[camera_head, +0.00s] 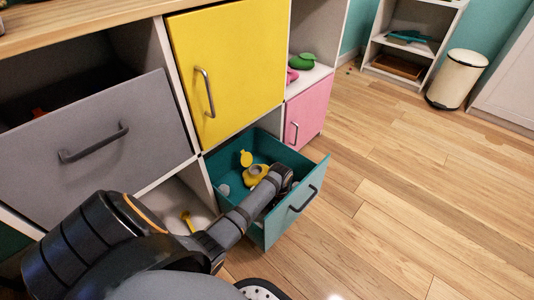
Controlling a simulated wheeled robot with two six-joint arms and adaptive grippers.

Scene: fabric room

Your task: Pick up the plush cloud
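I cannot make out a plush cloud for certain. A small pale rounded thing (224,190) lies at the left inside the open teal drawer (284,222), and it is too small to identify. Another pale bit shows near my wrist, partly hidden. My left arm comes in from the lower left and reaches over the drawer, its wrist end above the drawer's right part. The fingers of my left gripper are not clearly visible behind the arm and drawer front, so I cannot tell whether they hold anything. My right gripper is not in view.
Yellow toys (256,174) lie in the teal drawer. The grey tilted front (95,150), yellow door (228,70) and pink door (308,113) belong to the cabinet. A cream bin (457,80) stands far right. The wooden floor (420,190) at right is clear.

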